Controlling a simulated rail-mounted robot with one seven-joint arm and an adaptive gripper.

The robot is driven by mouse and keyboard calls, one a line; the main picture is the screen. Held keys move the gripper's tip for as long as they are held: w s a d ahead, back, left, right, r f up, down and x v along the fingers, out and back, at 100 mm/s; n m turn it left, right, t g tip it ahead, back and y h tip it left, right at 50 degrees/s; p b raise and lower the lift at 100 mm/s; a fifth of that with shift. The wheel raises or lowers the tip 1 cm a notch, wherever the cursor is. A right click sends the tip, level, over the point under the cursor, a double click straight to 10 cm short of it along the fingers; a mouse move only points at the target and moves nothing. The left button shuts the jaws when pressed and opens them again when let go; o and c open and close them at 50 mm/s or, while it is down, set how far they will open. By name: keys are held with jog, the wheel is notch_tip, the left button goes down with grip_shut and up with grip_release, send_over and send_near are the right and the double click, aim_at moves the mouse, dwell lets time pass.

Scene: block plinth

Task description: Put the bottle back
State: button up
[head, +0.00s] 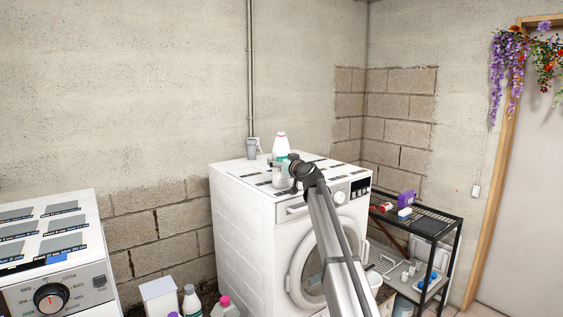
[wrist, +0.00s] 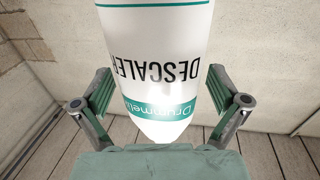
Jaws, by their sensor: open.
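A white bottle (wrist: 155,45) labelled "DESCALER" with teal bands fills the middle of the wrist view, its lettering upside down in the picture. My gripper (wrist: 160,105) is open, with one green-padded finger on each side of the bottle and gaps between pads and bottle. In the head view, a white bottle with a reddish cap (head: 280,145) stands upright at the top of the white washing machine (head: 245,230). My gripper (head: 284,175) is in front of it, low over the machine's top, partly hiding its lower part. I cannot tell for certain that both views show the same bottle.
A grey container (head: 251,149) stands at the machine's back edge near a wall pipe. Several bottles (head: 190,300) and a white box (head: 159,296) stand on the floor at left. A black shelf rack (head: 430,222) with small items is at right. Another appliance (head: 55,250) is at far left.

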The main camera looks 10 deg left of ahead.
jog(key=b+v, duration=0.3)
jog(key=v, duration=0.9)
